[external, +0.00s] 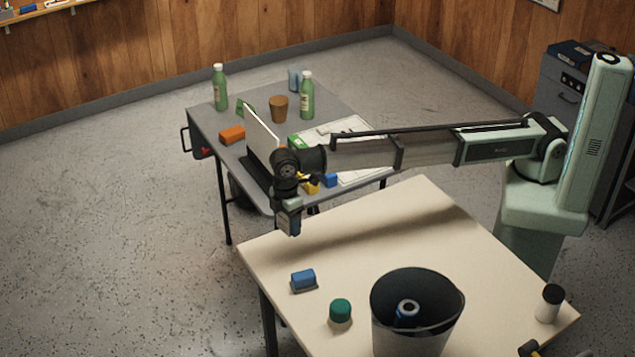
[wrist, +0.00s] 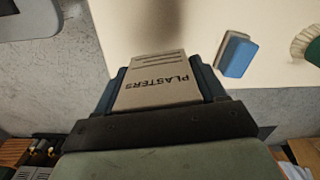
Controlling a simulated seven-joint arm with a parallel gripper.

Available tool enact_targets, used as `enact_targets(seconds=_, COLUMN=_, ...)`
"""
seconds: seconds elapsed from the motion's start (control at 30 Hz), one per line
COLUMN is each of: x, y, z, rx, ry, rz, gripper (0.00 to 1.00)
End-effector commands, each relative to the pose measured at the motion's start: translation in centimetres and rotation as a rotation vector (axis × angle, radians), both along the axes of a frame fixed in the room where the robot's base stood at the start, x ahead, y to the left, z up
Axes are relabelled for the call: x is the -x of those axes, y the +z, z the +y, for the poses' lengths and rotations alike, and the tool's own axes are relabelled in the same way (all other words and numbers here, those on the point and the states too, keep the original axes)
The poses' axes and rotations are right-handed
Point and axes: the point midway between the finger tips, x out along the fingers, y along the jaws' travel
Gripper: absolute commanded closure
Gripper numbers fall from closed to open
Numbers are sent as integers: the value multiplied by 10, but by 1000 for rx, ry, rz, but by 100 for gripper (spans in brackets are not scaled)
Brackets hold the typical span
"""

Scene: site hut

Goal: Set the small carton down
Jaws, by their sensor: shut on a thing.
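The small carton (wrist: 155,82) is beige-grey with dark lettering reading PLASTERS, and fills the middle of the wrist view. My gripper (wrist: 160,76) is shut on it, one dark finger along each side. In the external view my gripper (external: 289,224) points down and hangs in the air near the left back edge of the cream table (external: 430,222). The carton is hard to make out there. In the wrist view the table edge passes behind the carton, with grey floor to the left. The carton's underside is hidden.
A cluttered grey table (external: 208,124) with bottles and a laptop stands behind.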

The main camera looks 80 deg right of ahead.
Motion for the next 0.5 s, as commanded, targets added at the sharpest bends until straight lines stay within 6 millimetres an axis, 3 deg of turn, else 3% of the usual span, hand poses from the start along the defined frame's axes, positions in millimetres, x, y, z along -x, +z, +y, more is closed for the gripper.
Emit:
enact_targets(seconds=0.03, x=-13, y=1, z=8, rx=-1, ry=-17, rz=-2, gripper=60)
enact_targets(seconds=0.13, x=-23, y=2, z=14, rx=-4, ry=-58, rz=-6, gripper=60)
enact_targets(seconds=0.37, x=-22, y=-1, z=13, rx=-7, ry=-146, rz=-13, gripper=60)
enact_targets(seconds=0.5, x=-21, y=-16, z=13, rx=-6, ry=-153, rz=-11, gripper=60)
